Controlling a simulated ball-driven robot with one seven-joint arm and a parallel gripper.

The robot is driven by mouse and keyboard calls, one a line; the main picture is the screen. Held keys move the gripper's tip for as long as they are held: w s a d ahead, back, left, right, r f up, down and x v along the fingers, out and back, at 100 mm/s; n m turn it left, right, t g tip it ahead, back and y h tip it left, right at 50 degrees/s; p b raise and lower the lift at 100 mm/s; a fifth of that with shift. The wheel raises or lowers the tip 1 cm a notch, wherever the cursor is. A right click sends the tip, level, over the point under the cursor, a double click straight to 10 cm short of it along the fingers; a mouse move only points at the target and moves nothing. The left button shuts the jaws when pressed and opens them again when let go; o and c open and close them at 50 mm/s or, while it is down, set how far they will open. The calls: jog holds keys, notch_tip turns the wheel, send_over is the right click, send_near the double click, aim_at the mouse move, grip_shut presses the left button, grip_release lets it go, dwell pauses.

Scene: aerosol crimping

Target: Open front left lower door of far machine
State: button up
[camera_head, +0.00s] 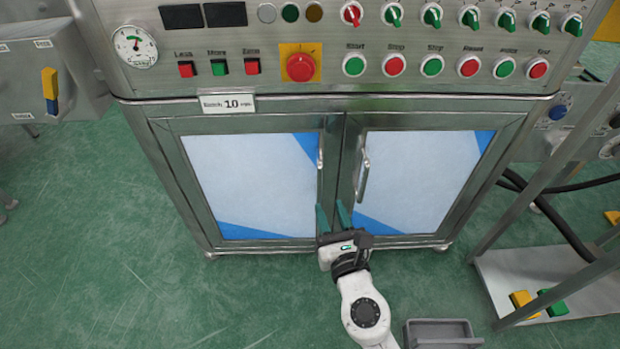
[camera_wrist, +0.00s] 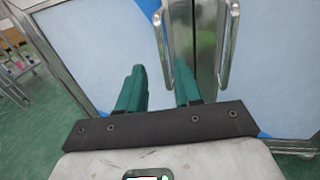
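The machine's left lower door (camera_head: 252,180) is a white and blue panel in a metal frame. It looks shut. Its vertical handle (camera_head: 320,151) is at the door's right edge, and shows in the wrist view (camera_wrist: 163,50). The right lower door (camera_head: 425,180) also looks shut, with its handle (camera_head: 363,175) at its left edge; that handle shows in the wrist view (camera_wrist: 229,45). My gripper (camera_head: 332,208) is open and empty, with green fingers pointing at the doors. It is below the left handle, and in the wrist view that handle lies just beyond the fingers.
A control panel with buttons and an emergency stop (camera_head: 300,67) is above the doors. A metal stand (camera_head: 545,285) with yellow and green pedals is at the right. A grey bin (camera_head: 440,335) is beside my arm. Green floor left of my arm is clear.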

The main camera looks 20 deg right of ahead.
aim_at(320, 180)
jog(key=w, duration=0.3)
jog(key=w+d, duration=0.1)
jog(key=w, duration=0.6)
jog(key=shift+w+d+r+b, duration=0.1)
jog(key=shift+d+b, duration=0.1)
jog(key=shift+b, duration=0.1)
jog(key=shift+c, duration=0.4)
grip_shut()
